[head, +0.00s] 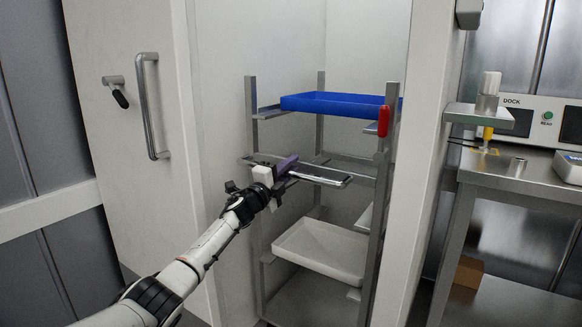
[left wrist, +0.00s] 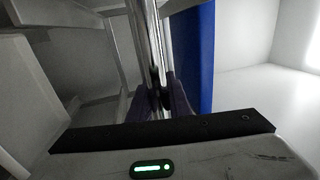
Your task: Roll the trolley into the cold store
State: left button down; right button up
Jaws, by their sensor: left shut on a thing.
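The trolley (head: 252,100) is a grey metal rack with upright posts, standing upright in the white-walled opening of the cold store (head: 365,40). I cannot tell whether all of it is past the doorway. A blue tray (head: 335,103) lies on its upper level and a white tray (head: 325,250) on a lower one. My left gripper (head: 284,170) is shut on the trolley's front bar (head: 322,176) at mid height. In the left wrist view the bar (left wrist: 149,45) runs between the dark fingers, beside the blue tray (left wrist: 203,55). My right gripper is out of view.
The cold store door (head: 125,35) stands open at the left, with a vertical handle (head: 148,105). A white door jamb (head: 425,120) is close to the trolley's right side. A steel bench (head: 520,180) with a dock panel (head: 515,103) stands further right. A red object (head: 383,122) is at the right front post.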

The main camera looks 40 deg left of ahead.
pick_arm(q)
jog(key=shift+a+r, duration=0.15)
jog(key=shift+r, duration=0.15)
jog(key=c, duration=2)
grip_release()
jog(key=o, duration=0.4)
jog(key=shift+w+f, duration=0.2)
jog(key=shift+f, duration=0.05)
jog(key=shift+c, duration=0.2)
jog(key=shift+s, duration=0.1)
jog(key=p+v, duration=0.2)
jog(key=v, duration=0.8)
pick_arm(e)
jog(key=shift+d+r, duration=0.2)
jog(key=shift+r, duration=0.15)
